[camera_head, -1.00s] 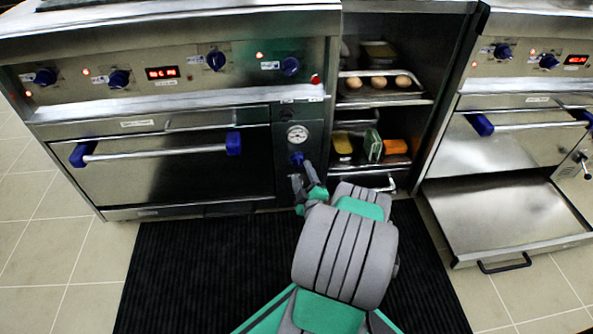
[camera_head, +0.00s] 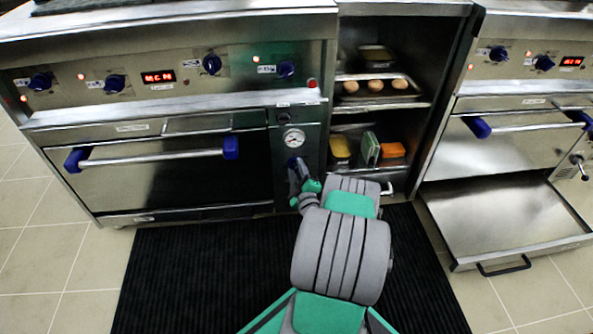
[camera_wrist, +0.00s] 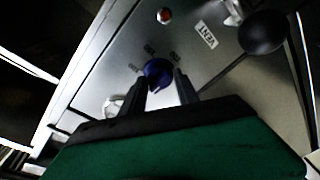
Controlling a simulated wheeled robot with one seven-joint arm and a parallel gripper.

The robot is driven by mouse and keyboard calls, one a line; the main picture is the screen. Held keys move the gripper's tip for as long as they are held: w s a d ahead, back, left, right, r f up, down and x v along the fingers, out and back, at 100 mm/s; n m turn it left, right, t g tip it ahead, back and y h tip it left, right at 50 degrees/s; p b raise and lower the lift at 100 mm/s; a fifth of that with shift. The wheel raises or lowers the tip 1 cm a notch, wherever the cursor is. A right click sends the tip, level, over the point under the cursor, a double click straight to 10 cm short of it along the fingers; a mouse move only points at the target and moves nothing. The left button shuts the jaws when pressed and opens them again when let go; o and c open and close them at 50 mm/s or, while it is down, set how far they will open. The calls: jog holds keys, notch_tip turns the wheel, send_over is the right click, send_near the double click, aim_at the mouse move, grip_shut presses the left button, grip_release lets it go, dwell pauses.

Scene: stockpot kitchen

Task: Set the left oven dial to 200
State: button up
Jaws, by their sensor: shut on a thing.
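A blue dial (camera_head: 292,161) sits on the narrow panel at the right of the left oven (camera_head: 175,175), just below a round white gauge (camera_head: 293,138). My gripper (camera_head: 296,172) is at this dial, its fingers pointing at the panel. In the wrist view the blue dial (camera_wrist: 157,71) lies between the two dark fingers of my gripper (camera_wrist: 162,82), which are shut on it.
Several blue knobs (camera_head: 212,65) line the upper oven panel. An open shelf cabinet (camera_head: 345,108) with trays of food stands to the right. A second oven (camera_head: 515,150) has its bottom drawer (camera_head: 510,215) pulled out. A black mat (camera_head: 205,270) covers the floor.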

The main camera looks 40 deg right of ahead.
grip_shut()
